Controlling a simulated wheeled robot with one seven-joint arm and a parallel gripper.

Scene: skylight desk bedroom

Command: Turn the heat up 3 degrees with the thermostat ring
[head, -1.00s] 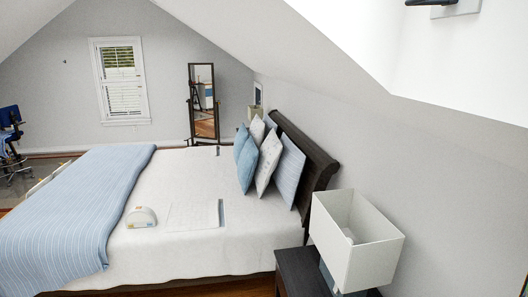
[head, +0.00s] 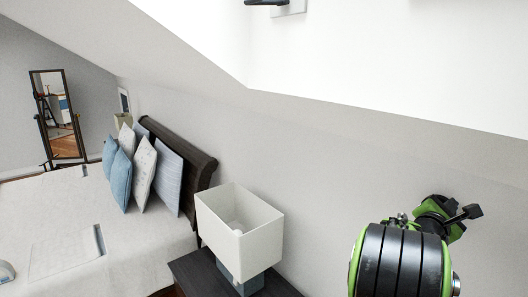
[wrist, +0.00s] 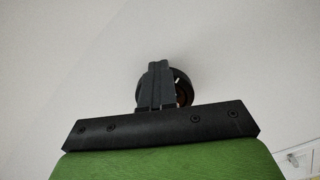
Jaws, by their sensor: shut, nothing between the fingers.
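A round dark thing with a reddish part of its face (wrist: 181,88), probably the thermostat with its ring, is on the pale wall in the wrist view. My gripper (wrist: 157,70) is in front of it, with its dark fingers together and nothing between them. The fingers hide the middle and left of the round thing. I cannot tell whether they touch it. No reading or scale is legible. In the head view my arm reaches toward the wall at lower right, and the thermostat cannot be made out there.
A white lampshade (head: 238,223) stands on a dark nightstand (head: 196,272) left of my arm. The bed (head: 140,245) with several pillows (head: 143,170) and a dark headboard (head: 180,153) is further left. A standing mirror (head: 60,115) is at the far left.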

